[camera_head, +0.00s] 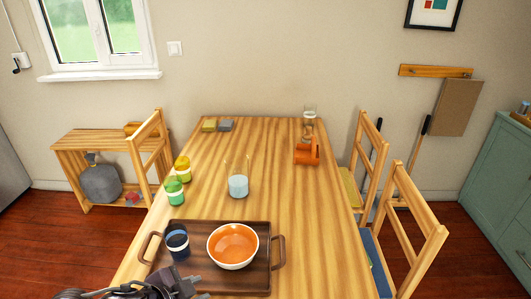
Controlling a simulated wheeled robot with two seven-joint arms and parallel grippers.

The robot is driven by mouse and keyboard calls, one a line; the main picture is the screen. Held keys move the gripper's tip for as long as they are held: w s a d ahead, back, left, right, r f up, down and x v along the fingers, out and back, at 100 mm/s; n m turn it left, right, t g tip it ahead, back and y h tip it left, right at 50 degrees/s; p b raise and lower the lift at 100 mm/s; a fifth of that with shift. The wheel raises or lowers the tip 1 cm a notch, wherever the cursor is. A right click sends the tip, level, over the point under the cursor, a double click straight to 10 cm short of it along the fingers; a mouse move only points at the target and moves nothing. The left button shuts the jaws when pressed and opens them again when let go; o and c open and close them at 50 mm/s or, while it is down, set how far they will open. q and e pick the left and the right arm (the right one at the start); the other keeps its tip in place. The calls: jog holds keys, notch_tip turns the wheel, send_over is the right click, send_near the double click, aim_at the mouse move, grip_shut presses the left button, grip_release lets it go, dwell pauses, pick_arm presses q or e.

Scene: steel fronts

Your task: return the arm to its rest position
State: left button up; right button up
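My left gripper (182,282) comes in at the bottom edge, at the near left of the brown tray (205,280). It is dark and partly cut off by the frame, and I cannot make out whether its fingers are apart. No object shows clearly in it. My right gripper and arm are out of view. The tray lies on the near end of the wooden table (315,235) and holds a dark blue cup (177,243) and a white bowl with an orange inside (233,246).

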pick_arm(q)
jog(key=s+a+f+n+g+y, duration=0.2)
jog(key=s+n, duration=0.4)
jog(key=s+a+f+n+g+y, duration=0.2)
jog(key=s+f+n+g, duration=0.1)
jog(key=s+n, duration=0.2)
notch_tip(320, 180, down, 29)
jog(key=s, duration=0.1)
jog(key=s+a+f+g, duration=0.1)
jog(key=s+a+f, duration=0.1)
jog(key=s+f, duration=0.7)
jog(key=s+a+f+g, duration=0.1)
jog(key=s+a+f, duration=0.1)
jog(key=s+f, duration=0.8)
jog(key=shift+s+m, duration=0.3)
jog(key=shift+s, duration=0.35)
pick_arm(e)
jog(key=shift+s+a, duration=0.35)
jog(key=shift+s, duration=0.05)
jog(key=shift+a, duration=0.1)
